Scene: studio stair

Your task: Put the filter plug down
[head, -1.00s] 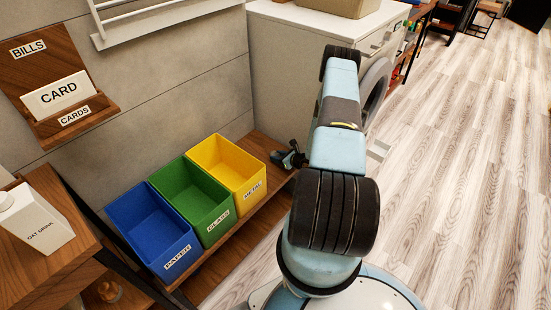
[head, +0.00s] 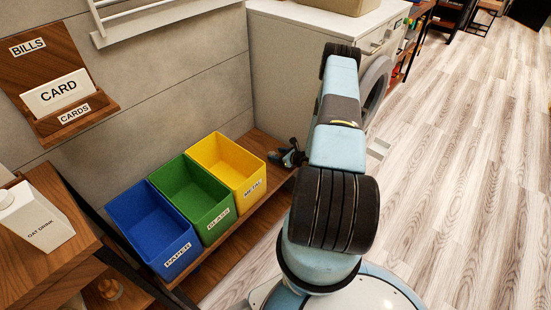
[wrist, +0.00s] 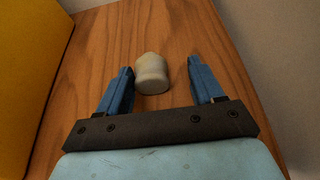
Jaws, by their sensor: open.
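The filter plug (wrist: 152,74) is a small pale, off-white cylinder with a narrower top. In the wrist view it is on or just over the brown wooden shelf (wrist: 185,30), between the fingers of my gripper (wrist: 160,82). In the head view my gripper (head: 291,155) is low at the right end of the wooden shelf, beside the yellow bin. The plug is hidden there.
A yellow METAL bin (head: 229,166) stands close left of my gripper, then a green GLASS bin (head: 194,197) and a blue PAPER bin (head: 154,229). A white-topped cabinet (head: 303,75) and the grey wall (head: 190,70) bound the shelf end.

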